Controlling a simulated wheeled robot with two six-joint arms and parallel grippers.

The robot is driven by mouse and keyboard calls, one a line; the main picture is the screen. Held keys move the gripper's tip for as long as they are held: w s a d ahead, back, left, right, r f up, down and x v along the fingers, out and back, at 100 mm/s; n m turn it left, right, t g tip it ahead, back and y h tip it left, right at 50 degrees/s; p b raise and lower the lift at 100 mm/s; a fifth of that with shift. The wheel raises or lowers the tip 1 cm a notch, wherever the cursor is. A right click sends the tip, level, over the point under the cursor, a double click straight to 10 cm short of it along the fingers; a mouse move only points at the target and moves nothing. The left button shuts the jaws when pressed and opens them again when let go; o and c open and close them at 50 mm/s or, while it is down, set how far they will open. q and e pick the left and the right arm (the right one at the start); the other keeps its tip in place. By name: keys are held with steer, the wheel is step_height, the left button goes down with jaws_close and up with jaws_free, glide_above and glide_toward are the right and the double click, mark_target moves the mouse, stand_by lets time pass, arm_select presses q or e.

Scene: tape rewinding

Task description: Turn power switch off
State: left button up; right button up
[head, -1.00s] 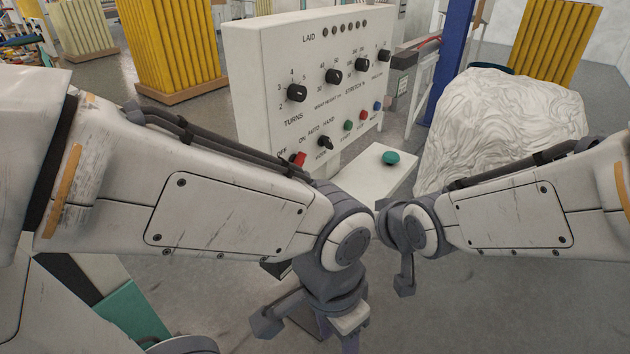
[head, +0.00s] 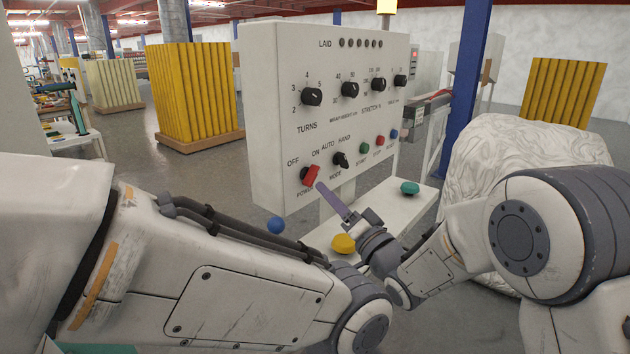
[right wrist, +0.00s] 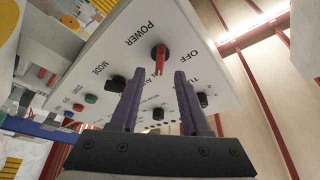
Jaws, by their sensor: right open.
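The red power switch (head: 311,175) sits low on the left of the white control panel (head: 268,120), above the POWER label. Its handle slants up and right, towards ON rather than OFF. My right gripper (head: 343,196) is open and empty, just below and right of the switch, apart from it. In the right wrist view the red switch (right wrist: 160,56) appears between and beyond the two open fingers (right wrist: 160,76). My left arm crosses the lower left of the head view; its gripper is out of view.
The black mode knob (head: 340,160) is close right of the switch. Green, red and blue buttons line the panel's lower right. A white wrapped bulk (head: 500,150) stands at right.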

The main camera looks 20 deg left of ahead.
mark_target(315, 180)
steer(key=x, duration=0.6)
steer(key=shift+p, duration=0.4)
jaws_close()
steer(key=shift+f, duration=0.1)
